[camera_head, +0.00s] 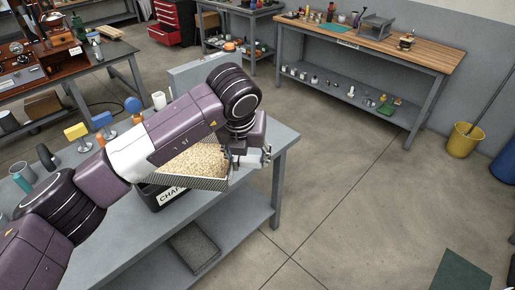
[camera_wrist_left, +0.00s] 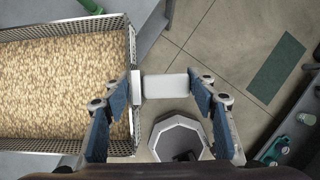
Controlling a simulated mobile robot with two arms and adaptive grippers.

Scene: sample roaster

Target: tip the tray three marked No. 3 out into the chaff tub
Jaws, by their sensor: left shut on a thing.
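A wire-mesh tray (camera_head: 212,184) full of pale tan beans (camera_head: 200,160) is over the bench, partly behind my left arm. It fills the left of the left wrist view (camera_wrist_left: 125,32). No number on it can be read. My left gripper (camera_head: 256,157) is at the tray's right end. Its blue-padded fingers (camera_wrist_left: 160,92) are shut on the pale tab that sticks out from the tray's end. The black chaff tub (camera_head: 160,200), its white label partly readable, stands on the bench below and left of the tray. Its opening is hidden. My right gripper is not in view.
The grey bench (camera_head: 125,240) has a free right edge and a lower shelf with a dark mesh tray (camera_head: 193,247). Small items and a cup (camera_head: 22,172) stand at its left. Open floor lies right, with a yellow bucket (camera_head: 465,139) by the wall.

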